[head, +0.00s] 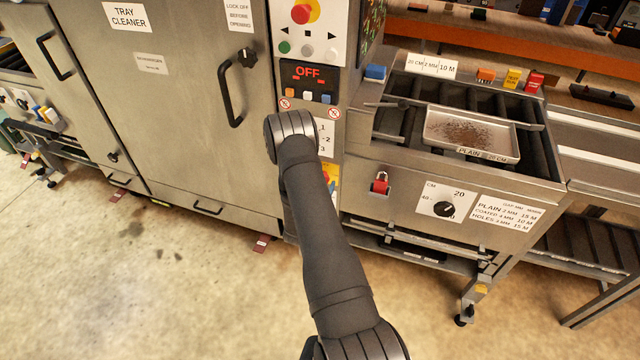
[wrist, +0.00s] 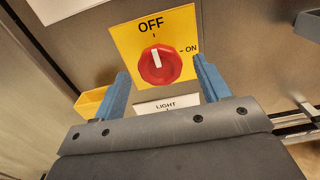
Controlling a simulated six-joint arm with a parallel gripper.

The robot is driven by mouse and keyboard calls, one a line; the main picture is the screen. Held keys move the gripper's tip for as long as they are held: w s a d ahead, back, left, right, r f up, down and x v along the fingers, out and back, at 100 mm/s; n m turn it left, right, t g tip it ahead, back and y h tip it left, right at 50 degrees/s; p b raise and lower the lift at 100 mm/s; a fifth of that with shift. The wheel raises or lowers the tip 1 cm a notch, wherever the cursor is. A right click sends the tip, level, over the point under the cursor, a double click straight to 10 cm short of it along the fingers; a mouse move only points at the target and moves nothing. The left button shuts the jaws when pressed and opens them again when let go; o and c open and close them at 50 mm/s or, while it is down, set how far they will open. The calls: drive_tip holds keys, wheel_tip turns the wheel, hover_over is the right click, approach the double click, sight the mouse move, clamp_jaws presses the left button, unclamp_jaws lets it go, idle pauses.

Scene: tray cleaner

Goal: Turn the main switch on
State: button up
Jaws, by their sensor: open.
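The main switch (wrist: 160,65) is a red rotary knob on a yellow plate (wrist: 128,42) marked OFF at the top and ON at the right. Its white pointer line points up toward OFF. My gripper (wrist: 160,82) is open in the wrist view, with one blue finger on each side of the knob's lower part. I cannot tell how far the fingertips are from the plate. In the head view the knob is hidden behind my arm, and a bit of yellow plate (head: 333,172) shows beside it. The display (head: 307,73) above reads OFF.
A LIGHT label (wrist: 166,105) sits below the switch plate. A yellow box-like part (wrist: 90,103) is at the left. In the head view, the tray cleaner door (head: 190,90) is left of my arm, and a tray (head: 470,132) lies on the rollers at right.

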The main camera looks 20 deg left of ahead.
drive_tip(key=shift+w, duration=0.45)
drive_tip(key=shift+c, duration=0.4)
drive_tip(key=c, duration=0.9)
drive_tip(key=shift+m, duration=8.9)
